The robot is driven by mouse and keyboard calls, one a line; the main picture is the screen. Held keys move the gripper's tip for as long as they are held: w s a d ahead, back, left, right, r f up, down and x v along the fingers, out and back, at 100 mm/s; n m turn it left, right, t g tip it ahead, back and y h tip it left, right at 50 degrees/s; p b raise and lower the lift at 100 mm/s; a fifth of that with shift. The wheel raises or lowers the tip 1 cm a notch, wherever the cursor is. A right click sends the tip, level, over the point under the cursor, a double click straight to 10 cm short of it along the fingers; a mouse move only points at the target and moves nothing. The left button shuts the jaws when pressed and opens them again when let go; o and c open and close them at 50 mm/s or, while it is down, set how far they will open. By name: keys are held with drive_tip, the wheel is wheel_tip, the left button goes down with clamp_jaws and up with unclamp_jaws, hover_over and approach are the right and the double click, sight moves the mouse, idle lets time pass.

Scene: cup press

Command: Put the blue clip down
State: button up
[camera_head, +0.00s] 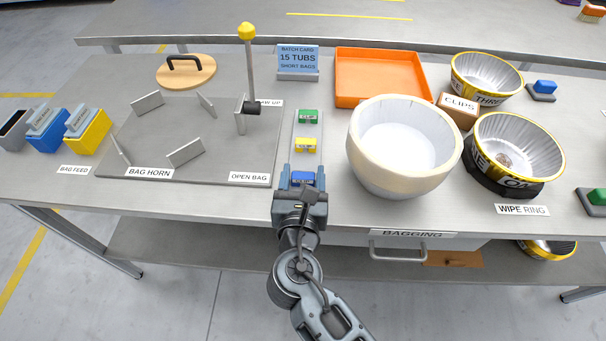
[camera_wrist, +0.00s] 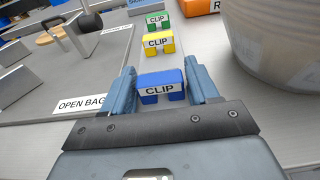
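The blue clip (camera_head: 302,178) is a small block with a white CLIP label. It sits between the two fingers of my gripper (camera_head: 302,184), at the front end of a pale strip (camera_head: 308,160). In the wrist view the blue clip (camera_wrist: 161,87) fills the gap, and the fingers of my gripper (camera_wrist: 163,85) appear to press its left and right sides. The clip looks level; whether its underside touches the strip cannot be told. The yellow clip (camera_head: 305,145) and green clip (camera_head: 307,117) stand in line behind it, apart from my gripper.
The bag horn plate (camera_head: 190,170) with upright fins lies left of the strip. A large cream bowl (camera_head: 405,150) stands close on the right. An orange tray (camera_head: 383,77), a CLIPS box (camera_head: 458,108) and foil-lined tubs (camera_head: 517,150) are farther right.

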drive_tip(key=o, duration=0.3)
drive_tip(key=shift+s+b, duration=0.1)
drive_tip(key=shift+b, duration=0.4)
